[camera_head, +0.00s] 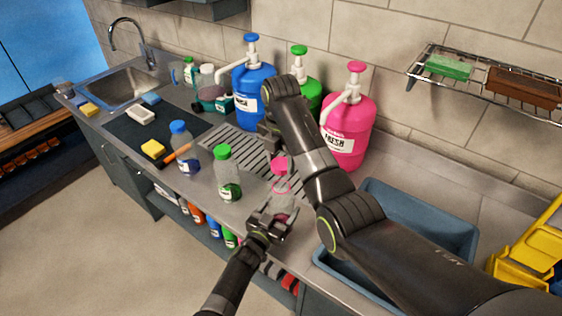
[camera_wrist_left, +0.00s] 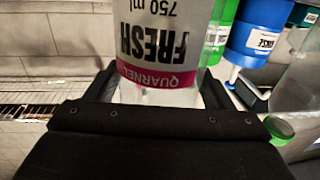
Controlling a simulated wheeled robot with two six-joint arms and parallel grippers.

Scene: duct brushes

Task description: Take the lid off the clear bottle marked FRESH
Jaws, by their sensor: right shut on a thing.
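The clear FRESH bottle (camera_head: 283,205) stands upright near the counter's front edge, with a pink lid (camera_head: 281,167) at its top. In the left wrist view, its FRESH label and pink band (camera_wrist_left: 158,75) show upside down. My left gripper (camera_head: 270,224) is shut around the bottle's body, one jaw on each side. My right gripper (camera_head: 274,150) comes down from above and is shut on the pink lid. Its fingertips are small and partly hidden. I cannot tell whether the lid is seated or slightly raised. The bottle's base is hidden.
A green-lidded bottle (camera_head: 228,175) and a blue-lidded bottle (camera_head: 183,150) stand to the left. Blue (camera_head: 253,80), green (camera_head: 312,92) and pink (camera_head: 349,130) pump jugs stand behind. A blue-grey tub (camera_head: 405,210) lies right, partly behind my right arm. A drain grate (camera_head: 235,148) lies left of the bottle.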

